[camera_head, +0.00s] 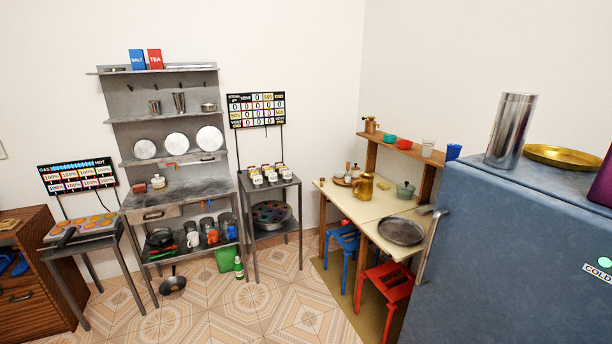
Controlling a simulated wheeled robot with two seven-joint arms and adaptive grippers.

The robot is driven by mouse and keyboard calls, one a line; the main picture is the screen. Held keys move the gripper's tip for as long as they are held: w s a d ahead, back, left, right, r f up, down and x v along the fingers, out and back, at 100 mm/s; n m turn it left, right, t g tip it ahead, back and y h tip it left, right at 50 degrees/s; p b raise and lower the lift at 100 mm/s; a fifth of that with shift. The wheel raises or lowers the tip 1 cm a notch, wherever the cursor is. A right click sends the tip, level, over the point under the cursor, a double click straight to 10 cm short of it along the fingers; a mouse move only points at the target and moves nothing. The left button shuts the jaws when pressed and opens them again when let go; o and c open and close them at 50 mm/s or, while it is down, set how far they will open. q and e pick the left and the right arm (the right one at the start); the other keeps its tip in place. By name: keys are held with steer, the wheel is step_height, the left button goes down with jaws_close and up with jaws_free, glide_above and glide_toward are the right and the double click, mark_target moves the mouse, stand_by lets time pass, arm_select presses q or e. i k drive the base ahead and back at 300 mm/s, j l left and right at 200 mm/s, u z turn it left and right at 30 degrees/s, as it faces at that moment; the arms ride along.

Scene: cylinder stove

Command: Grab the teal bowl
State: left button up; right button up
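A small teal bowl (390,138) sits on the upper board of a wooden shelf (372,158) against the right wall, above the back of a cream table. It stands between a brass pot (371,125) on its left and a red bowl (404,144) on its right. Neither of my grippers shows in the head view.
A blue fridge (510,260) fills the right foreground, with a steel cylinder (510,130) and gold plate (563,157) on top. The cream table (350,206) has blue (345,240) and red (386,286) stools below. Tiled floor (255,310) is open in front.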

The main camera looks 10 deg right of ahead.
mark_target(389, 139)
steer(key=i+z, duration=0.1)
steer(key=i, duration=0.75)
steer(key=i+j, duration=0.15)
steer(key=i, duration=0.65)
steer(key=i+j+z, duration=0.1)
steer(key=i+z, duration=0.3)
steer(key=i+j+z, duration=0.25)
steer(key=i+z, duration=0.15)
steer(key=i+j+z, duration=0.75)
steer(key=j, duration=0.1)
